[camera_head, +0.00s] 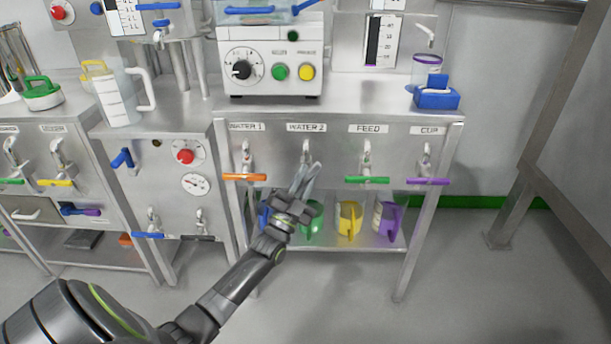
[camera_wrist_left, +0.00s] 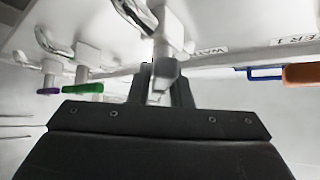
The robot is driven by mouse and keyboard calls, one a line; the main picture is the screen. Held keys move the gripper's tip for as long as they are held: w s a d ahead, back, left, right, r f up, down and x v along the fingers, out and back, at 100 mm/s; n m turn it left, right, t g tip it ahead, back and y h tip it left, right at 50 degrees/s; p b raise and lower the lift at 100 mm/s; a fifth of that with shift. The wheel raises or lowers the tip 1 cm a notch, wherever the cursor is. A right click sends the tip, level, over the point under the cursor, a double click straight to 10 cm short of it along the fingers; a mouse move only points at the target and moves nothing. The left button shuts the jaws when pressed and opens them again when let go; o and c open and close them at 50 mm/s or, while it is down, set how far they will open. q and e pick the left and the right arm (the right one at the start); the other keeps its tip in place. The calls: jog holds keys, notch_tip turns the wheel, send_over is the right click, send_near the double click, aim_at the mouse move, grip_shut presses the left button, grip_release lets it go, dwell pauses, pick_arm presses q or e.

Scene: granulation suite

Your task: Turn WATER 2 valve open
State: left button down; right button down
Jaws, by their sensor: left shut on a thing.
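The WATER 2 valve (camera_head: 306,154) is a silver tap on the grey panel below the WATER 2 label (camera_head: 307,128). My left gripper (camera_head: 304,176) reaches up to it from below and is shut on its handle. The gripper's fingers cover the handle in the head view, so its angle cannot be told there. In the left wrist view the valve's pale body (camera_wrist_left: 168,30) rises above my left gripper (camera_wrist_left: 162,82), with a grey part between the fingers. My right gripper is not in view.
The WATER 1 valve with an orange handle (camera_head: 245,177) is close on the left. The FEED valve's green handle (camera_head: 367,180) and the CUP valve's purple handle (camera_head: 428,181) are to the right. Colored jugs, including a yellow one (camera_head: 348,218), stand on the shelf below.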

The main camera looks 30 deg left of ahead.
pick_arm(q)
jog(key=n+y, duration=0.2)
jog(key=n, duration=0.1)
jog(key=shift+f+t+y, duration=0.15)
jog(key=shift+t+y, duration=0.15)
jog(key=shift+y, duration=0.1)
jog(key=n+y, duration=0.3)
jog(key=shift+n, duration=0.4)
jog(key=shift+n+g+y, duration=0.6)
jog(key=shift+n+y, duration=1.35)
jog(key=shift+n, duration=0.1)
jog(key=shift+n+g+y, duration=0.6)
jog(key=shift+n+y, duration=1.35)
jog(key=shift+n, duration=0.1)
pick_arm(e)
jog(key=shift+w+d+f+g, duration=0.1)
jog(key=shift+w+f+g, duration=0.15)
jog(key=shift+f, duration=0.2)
pick_arm(q)
jog(key=shift+n, duration=0.4)
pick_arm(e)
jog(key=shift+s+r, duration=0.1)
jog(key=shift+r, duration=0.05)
pick_arm(q)
jog(key=c, duration=1.3)
grip_release()
